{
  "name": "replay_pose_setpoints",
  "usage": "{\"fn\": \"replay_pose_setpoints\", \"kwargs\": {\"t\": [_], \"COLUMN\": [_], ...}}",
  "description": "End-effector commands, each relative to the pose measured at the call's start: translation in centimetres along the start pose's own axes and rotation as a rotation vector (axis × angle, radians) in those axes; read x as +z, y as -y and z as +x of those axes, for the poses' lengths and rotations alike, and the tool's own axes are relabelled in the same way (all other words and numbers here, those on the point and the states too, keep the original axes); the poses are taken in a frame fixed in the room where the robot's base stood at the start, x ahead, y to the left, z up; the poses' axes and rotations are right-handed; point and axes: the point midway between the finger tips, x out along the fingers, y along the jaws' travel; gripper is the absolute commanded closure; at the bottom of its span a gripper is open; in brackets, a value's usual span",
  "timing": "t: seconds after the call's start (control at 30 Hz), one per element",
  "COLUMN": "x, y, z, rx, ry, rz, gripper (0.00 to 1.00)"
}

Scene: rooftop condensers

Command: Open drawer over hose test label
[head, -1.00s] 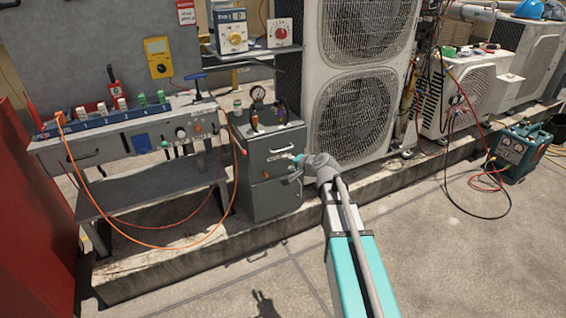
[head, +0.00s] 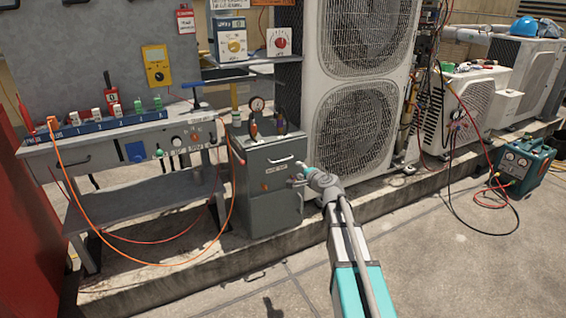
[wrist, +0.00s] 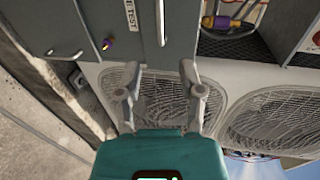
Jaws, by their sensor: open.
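A grey steel cabinet (head: 256,205) stands beside the workbench. Its upper drawer appears shut, with a silver bar handle (head: 281,159) above a white label (head: 276,169). In the wrist view the handle (wrist: 162,22) shows side-on at the top, and the label (wrist: 131,16), ending in "TEST", lies left of it. My gripper (head: 302,168) is at the right side of the cabinet front, right of and slightly lower than the handle. In the wrist view my gripper (wrist: 160,67) has its fingers spread with nothing between them, apart from the handle.
A lower handle (wrist: 64,52) and a knob (wrist: 107,43) are on the cabinet front. A workbench (head: 120,135) with an orange hose is left; a tall condenser (head: 355,120) is right. A concrete curb (head: 215,262) runs below.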

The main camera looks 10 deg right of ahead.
Motion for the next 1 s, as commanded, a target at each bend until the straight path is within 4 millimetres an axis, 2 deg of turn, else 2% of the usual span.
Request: {"fn": "replay_pose_setpoints", "kwargs": {"t": [0.17,0.37,1.0], "x": [0.0,-0.1,0.0], "y": [0.0,-0.1,-0.1], "z": [0.5,2.2,11.5], "rx": [0.0,0.0,0.001], "ry": [0.001,0.001,0.001], "rz": [-0.001,-0.001,-0.002], "gripper": [0.5,0.5,0.5]}}
